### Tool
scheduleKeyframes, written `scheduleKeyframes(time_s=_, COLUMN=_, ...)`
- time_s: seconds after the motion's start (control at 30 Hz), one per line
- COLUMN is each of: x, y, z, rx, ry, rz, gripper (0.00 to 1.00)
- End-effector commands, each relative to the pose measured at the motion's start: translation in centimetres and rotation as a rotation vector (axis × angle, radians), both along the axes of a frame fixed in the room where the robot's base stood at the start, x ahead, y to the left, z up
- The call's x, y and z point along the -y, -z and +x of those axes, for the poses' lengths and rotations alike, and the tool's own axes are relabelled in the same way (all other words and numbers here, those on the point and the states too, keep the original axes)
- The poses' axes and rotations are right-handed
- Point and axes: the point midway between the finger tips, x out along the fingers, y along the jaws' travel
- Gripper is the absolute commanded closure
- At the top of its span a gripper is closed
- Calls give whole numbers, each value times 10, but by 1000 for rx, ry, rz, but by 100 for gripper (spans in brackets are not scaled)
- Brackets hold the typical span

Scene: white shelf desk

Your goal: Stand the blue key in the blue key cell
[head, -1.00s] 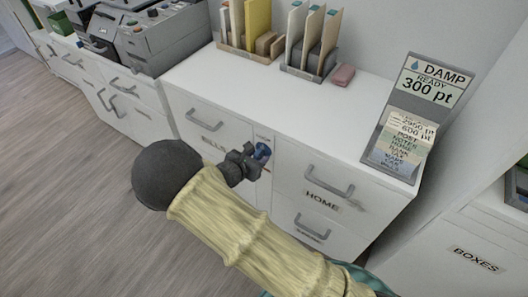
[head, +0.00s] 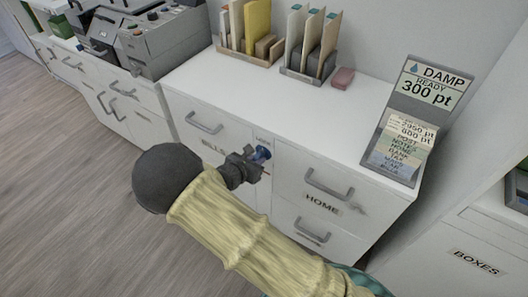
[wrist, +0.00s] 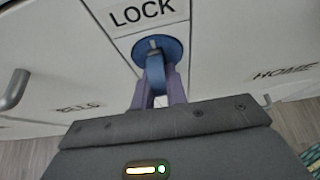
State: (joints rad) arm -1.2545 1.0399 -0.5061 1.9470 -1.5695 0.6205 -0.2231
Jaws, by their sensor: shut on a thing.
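The blue key (wrist: 155,75) is upright between the purple fingers of my gripper (wrist: 158,98) in the wrist view. My gripper is shut on it. Its far end meets a round blue disc (wrist: 172,47) on the cabinet front, just below the LOCK label (wrist: 142,12). A short grey stub shows at the disc's middle. I cannot tell how far the key sits in the lock. In the head view, my gripper (head: 250,165) is at the cabinet front with blue (head: 262,153) at its tip. I cannot pick out the blue key cell in either view.
The BILLS drawer (head: 205,125) is left of the lock and the HOME drawer (head: 325,185) is right; both look shut.

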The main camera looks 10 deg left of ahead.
Motion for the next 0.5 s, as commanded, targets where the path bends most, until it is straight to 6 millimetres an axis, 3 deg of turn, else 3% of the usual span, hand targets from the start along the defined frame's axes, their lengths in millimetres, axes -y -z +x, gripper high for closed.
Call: scheduleKeyframes(time_s=0.5, x=-6, y=0, z=-14, rx=0, ry=0, rz=0, gripper=100)
